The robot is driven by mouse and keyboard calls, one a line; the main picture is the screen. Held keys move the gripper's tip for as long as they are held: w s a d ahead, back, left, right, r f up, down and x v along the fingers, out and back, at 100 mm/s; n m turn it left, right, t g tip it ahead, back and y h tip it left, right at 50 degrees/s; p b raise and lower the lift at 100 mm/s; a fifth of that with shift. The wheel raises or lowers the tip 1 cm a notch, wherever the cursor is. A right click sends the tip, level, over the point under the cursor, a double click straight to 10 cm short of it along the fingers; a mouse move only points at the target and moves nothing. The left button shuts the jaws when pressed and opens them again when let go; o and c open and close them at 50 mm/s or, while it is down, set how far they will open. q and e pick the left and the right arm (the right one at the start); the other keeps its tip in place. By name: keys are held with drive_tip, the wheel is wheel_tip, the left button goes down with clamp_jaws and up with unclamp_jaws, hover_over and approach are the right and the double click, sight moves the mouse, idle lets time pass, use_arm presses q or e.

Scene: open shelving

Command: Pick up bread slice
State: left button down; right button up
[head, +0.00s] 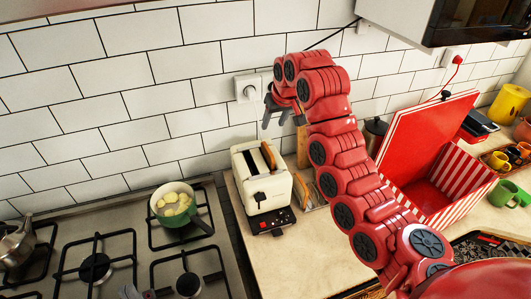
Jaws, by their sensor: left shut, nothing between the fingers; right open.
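A brown-crusted bread slice (268,156) stands upright in a slot of the cream toaster (263,192), its top edge sticking out. My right gripper (276,119) is open and empty, above and slightly behind the toaster in the picture, apart from the bread. Its arm reaches in from the lower right. My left gripper (139,293) shows only as grey tips at the bottom edge, over the stove; it is shut and empty, far from the toaster.
A green pot (176,209) with pale pieces sits on the gas stove (63,227) at left. A red-and-white striped box (456,178) with its lid up stands right of my arm. Mugs (504,194) are at far right. Counter (280,262) in front of the toaster is clear.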

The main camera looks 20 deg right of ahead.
approach(268, 149)
drive_tip(key=shift+w+a+f+g, duration=0.15)
drive_tip(key=shift+w+f+g, duration=0.15)
drive_tip(key=shift+w+f, duration=0.2)
drive_tip(key=b+x, duration=0.1)
drive_tip(key=x, duration=0.1)
drive_tip(key=shift+w+f+b, duration=0.1)
drive_tip(key=shift+f+b, duration=0.15)
drive_tip(key=shift+b, duration=0.1)
drive_tip(key=shift+p+x, duration=0.75)
drive_tip(key=shift+x, duration=0.05)
drive_tip(key=shift+w+f, duration=0.2)
drive_tip(key=shift+f+p, duration=0.2)
drive_tip(key=shift+p, duration=0.2)
drive_tip(key=p+x, duration=0.3)
drive_tip(key=shift+f, duration=0.2)
drive_tip(key=shift+x, duration=0.85)
drive_tip(key=shift+f, duration=0.15)
